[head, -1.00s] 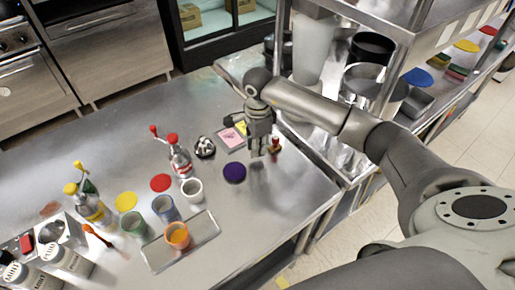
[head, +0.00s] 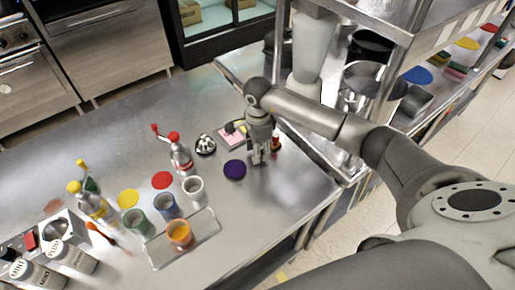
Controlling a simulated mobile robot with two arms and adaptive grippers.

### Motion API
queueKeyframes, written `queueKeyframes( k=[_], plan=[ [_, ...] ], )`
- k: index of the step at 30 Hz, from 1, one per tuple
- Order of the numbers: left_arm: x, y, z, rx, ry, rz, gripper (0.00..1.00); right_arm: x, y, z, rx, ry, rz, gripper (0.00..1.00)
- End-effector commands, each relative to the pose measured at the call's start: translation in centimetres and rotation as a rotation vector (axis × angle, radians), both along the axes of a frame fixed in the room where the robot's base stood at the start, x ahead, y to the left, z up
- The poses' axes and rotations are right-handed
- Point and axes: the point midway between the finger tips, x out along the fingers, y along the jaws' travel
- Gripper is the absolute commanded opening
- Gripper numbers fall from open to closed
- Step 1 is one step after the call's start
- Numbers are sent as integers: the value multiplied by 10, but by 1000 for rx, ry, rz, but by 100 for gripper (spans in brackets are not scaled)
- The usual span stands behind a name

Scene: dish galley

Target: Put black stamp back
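My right gripper (head: 260,159) points down near the right end of the steel counter, just right of the purple disc (head: 235,170). Its fingertips are low over the counter. They are too small to tell whether they are shut or hold anything. A small red stamp-like piece (head: 276,142) stands just right of the gripper, partly hidden by it. A small dark shape (head: 230,128) shows at the pad tray with pink and yellow squares (head: 229,141); I cannot tell whether it is the black stamp. My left gripper is not in view.
A red-topped bottle (head: 181,158), a white cup (head: 194,188) and a tray (head: 203,233) with an orange cup (head: 179,234) stand left of the gripper. A shelf rack (head: 398,30) stands close behind and right. Bare counter (head: 275,205) lies in front.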

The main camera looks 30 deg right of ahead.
Motion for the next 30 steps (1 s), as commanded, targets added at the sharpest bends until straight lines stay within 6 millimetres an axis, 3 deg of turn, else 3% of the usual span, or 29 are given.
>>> queueKeyframes(
  k=[7,21,30],
  plan=[
    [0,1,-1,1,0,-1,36,1,0,9,0,-4,0,40],
    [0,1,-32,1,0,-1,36,1,-1,103,0,-4,-1,40],
    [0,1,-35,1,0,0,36,-1,-1,123,-1,0,0,40]
  ],
)
